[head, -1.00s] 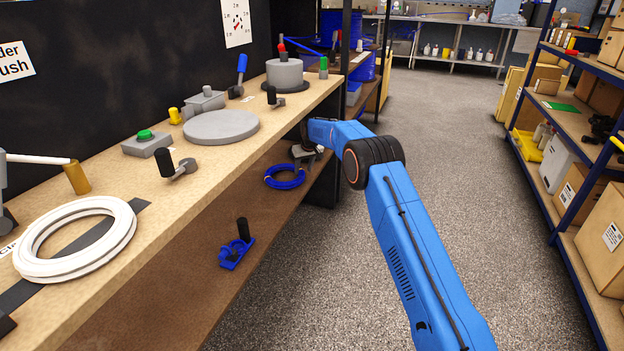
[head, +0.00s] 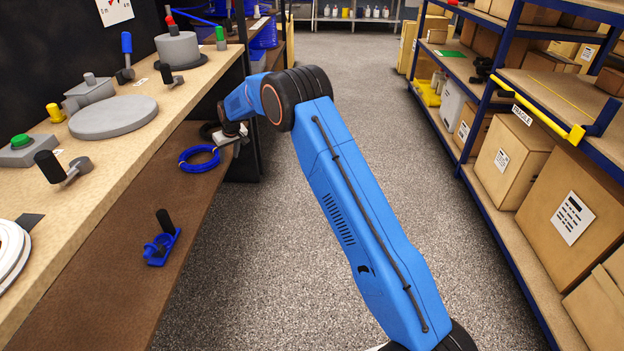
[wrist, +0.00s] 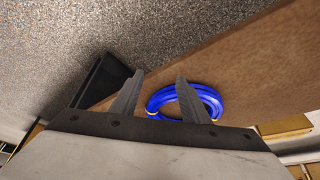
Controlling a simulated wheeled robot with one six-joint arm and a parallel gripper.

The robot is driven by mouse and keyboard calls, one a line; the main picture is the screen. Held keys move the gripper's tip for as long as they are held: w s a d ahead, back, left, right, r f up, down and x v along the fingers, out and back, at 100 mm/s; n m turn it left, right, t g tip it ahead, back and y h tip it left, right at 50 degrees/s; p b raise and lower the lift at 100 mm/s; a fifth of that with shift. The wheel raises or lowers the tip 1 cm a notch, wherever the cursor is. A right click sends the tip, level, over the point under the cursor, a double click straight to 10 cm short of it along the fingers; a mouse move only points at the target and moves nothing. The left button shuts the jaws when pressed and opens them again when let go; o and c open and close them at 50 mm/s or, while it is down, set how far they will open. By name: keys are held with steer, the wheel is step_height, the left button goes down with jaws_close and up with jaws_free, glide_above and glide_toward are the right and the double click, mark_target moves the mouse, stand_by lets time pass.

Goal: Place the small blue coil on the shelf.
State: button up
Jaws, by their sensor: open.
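The small blue coil (head: 200,169) lies flat on the brown lower board (head: 110,262) under the workbench, near its far end. It also shows in the wrist view (wrist: 212,97), just beyond my right finger, with its near part hidden behind that finger. Blue rack shelving (head: 484,200) with a yellow-edged shelf (head: 545,105) stands on the right.
A blue clamp-like tool (head: 161,246) with a black handle lies on the lower board. A dark bench leg (head: 246,165) stands close to my gripper. Cardboard boxes (head: 510,160) fill the rack. The grey aisle floor is clear.

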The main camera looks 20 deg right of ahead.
steer(key=shift+r, duration=0.1)
steer(key=s+d+r+m, duration=0.1)
steer(key=s+d+r, duration=0.45)
steer(key=r, duration=0.35)
steer(key=s+d+r, duration=0.5)
steer(key=s+r, duration=0.2)
steer(key=r, duration=0.2)
steer(key=s+d+r+m, duration=0.1)
steer(key=s+d+r, duration=0.45)
steer(key=s, duration=0.35)
steer(key=s+d+r, duration=0.4)
steer(key=s+r, duration=0.2)
steer(key=s, duration=0.4)
steer(key=s+d+r+m+h, duration=0.1)
steer(key=s+d, duration=0.3)
steer(key=s, duration=0.6)
steer(key=s+d+r+m, duration=0.1)
steer(key=s+d, duration=0.2)
steer(key=s, duration=0.8)
steer(key=s+d+f, duration=0.2)
steer(key=s+f, duration=0.1)
steer(key=s, duration=0.6)
steer(key=s+d+f+m+h, duration=0.1)
steer(key=s+f, duration=0.3)
steer(key=s, duration=0.6)
steer(key=shift+s+d+f+t, duration=0.2)
steer(key=shift+s+d+t, duration=0.1)
steer(key=shift+d+t, duration=0.15)
